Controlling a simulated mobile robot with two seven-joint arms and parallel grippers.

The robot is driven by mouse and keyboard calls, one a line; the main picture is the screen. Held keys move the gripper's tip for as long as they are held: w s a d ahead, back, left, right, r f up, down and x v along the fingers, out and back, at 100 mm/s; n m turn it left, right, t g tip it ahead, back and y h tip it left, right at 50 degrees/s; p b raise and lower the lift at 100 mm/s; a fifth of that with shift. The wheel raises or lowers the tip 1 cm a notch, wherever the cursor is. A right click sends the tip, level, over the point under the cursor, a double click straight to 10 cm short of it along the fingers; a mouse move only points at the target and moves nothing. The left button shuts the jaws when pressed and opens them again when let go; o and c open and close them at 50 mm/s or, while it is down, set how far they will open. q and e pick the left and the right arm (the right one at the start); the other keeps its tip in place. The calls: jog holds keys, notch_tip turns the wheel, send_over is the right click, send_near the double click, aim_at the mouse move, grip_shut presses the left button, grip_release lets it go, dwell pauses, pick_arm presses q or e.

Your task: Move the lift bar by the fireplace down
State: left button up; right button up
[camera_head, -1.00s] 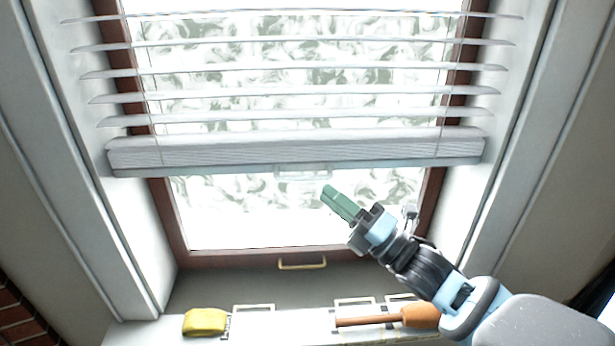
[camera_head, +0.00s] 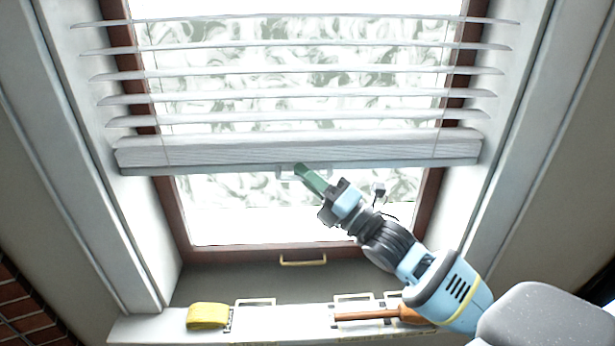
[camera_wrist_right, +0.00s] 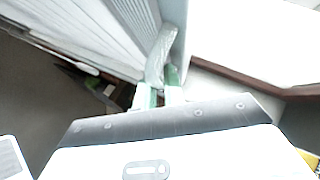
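The lift bar is the thick pale bottom rail (camera_head: 220,155) of a white window blind. A small pale, see-through handle (camera_head: 284,172) hangs under its middle. My right gripper (camera_head: 305,177), with green fingers, is at this handle, just below the rail. In the right wrist view the two green fingers (camera_wrist_right: 160,88) stand apart, with the pale handle (camera_wrist_right: 160,52) at or between their tips. Whether they touch it is unclear. My left gripper is not in view.
The window's brown frame has a brass handle (camera_head: 303,262) at its bottom. On the white sill (camera_head: 275,322) lie a yellow object (camera_head: 208,316) and a brown-handled tool (camera_head: 365,316). Several pale rectangular frames are there too. Pale walls flank the window; brick (camera_head: 22,318) shows at lower left.

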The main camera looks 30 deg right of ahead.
grip_shut()
